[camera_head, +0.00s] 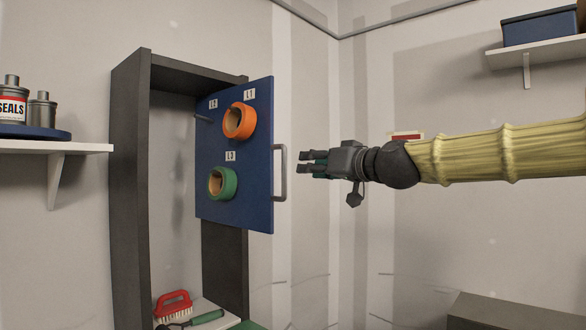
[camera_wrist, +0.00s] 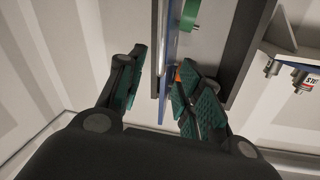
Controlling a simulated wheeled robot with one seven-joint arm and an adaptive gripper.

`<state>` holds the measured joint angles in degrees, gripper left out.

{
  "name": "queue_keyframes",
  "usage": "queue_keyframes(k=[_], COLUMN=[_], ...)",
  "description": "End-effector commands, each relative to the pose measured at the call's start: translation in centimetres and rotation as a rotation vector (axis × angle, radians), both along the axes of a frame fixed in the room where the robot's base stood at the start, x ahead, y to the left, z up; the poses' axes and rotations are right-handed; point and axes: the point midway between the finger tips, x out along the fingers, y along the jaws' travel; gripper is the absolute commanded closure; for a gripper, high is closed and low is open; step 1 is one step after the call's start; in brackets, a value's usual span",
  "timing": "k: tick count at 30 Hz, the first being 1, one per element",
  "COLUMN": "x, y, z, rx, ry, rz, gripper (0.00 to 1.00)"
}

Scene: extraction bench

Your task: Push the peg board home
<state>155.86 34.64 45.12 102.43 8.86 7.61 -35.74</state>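The blue peg board (camera_head: 247,180) stands upright, jutting out of a dark grey cabinet (camera_head: 130,180). Its grey handle (camera_head: 280,150) is on the right edge. An orange ring (camera_head: 238,121) hangs by label L1 and a green ring (camera_head: 222,183) by L3; the peg (camera_head: 203,118) by L2 is bare. My gripper (camera_head: 304,162) is just right of the handle and appears apart from it. In the wrist view my gripper (camera_wrist: 164,68) is open and empty, with the board edge (camera_wrist: 172,45) and handle lined up between its fingers.
A brush (camera_head: 173,303) and a green-handled tool (camera_head: 205,318) lie at the cabinet's bottom. A left shelf (camera_head: 60,147) holds cans (camera_head: 12,100); a right shelf (camera_head: 545,48) holds a blue box (camera_head: 540,27). A grey block (camera_head: 510,312) stands low right.

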Motion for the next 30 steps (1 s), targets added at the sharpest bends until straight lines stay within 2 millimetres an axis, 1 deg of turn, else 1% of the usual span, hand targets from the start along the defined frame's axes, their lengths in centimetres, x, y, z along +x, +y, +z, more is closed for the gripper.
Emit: queue_keyframes(k=[3, 30], x=[0.08, 0.49], y=[0.07, 0.56], z=[0.03, -0.57], rx=[0.163, 1.420], ry=[0.128, 1.119], rz=[0.001, 0.005], gripper=[0.65, 0.65])
